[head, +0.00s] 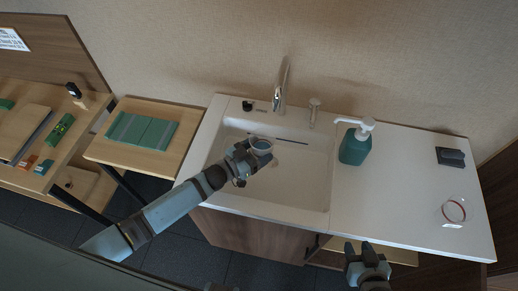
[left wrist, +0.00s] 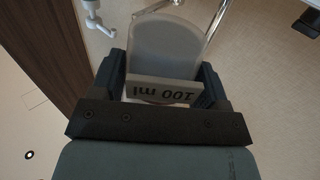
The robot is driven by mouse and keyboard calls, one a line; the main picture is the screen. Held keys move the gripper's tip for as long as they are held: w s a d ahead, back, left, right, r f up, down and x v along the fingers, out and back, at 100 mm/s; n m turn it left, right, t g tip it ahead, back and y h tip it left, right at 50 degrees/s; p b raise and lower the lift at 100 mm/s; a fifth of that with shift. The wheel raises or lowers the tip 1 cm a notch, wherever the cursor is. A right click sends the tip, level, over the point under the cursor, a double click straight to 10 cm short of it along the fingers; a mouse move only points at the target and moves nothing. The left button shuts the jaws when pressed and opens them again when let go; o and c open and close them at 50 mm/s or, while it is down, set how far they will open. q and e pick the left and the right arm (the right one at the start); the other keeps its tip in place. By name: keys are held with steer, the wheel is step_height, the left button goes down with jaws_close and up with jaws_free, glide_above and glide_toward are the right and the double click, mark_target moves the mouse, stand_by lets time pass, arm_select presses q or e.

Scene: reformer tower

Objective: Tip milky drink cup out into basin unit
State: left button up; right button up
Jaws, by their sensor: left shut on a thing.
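In the left wrist view the cup (left wrist: 165,50) sits between the two dark fingers (left wrist: 163,88), and a "100 ml" label reads upside down. Whether it holds milky drink, and its exact tilt, I cannot tell. My right gripper (head: 367,258) is open and empty, in front of the basin unit's front edge.
A chrome tap (head: 281,85) stands behind the bowl. A green soap pump bottle (head: 355,147) stands right of it. A dark block (head: 451,157) and a clear red-ringed vessel (head: 454,211) lie farther right. A wooden side table (head: 115,155) with a green mat is at left.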

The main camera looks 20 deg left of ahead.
arm_select(q)
steer(key=shift+w+a+r+m+b, duration=0.1)
steer(key=shift+w+a+r+m, duration=0.1)
steer(key=shift+m, duration=0.55)
steer(key=shift+w+a+r+m+b, duration=0.15)
steer(key=shift+a+m, duration=0.1)
steer(key=shift+m, duration=0.45)
steer(key=shift+w+a+r+m+b, duration=0.1)
steer(key=shift+w+a+r+m, duration=0.1)
steer(key=shift+m, duration=0.55)
steer(key=shift+w+a+r+m, duration=0.1)
steer(key=shift+m, duration=0.5)
steer(key=shift+a+m+b, duration=0.1)
steer(key=shift+m+b, duration=0.2)
steer(key=shift+m, duration=0.3)
steer(key=shift+w, duration=0.1)
steer(key=shift+r+m, duration=0.1)
steer(key=shift+m, duration=0.4)
steer(key=shift+a+b, duration=0.1)
steer(key=shift+b, duration=0.25)
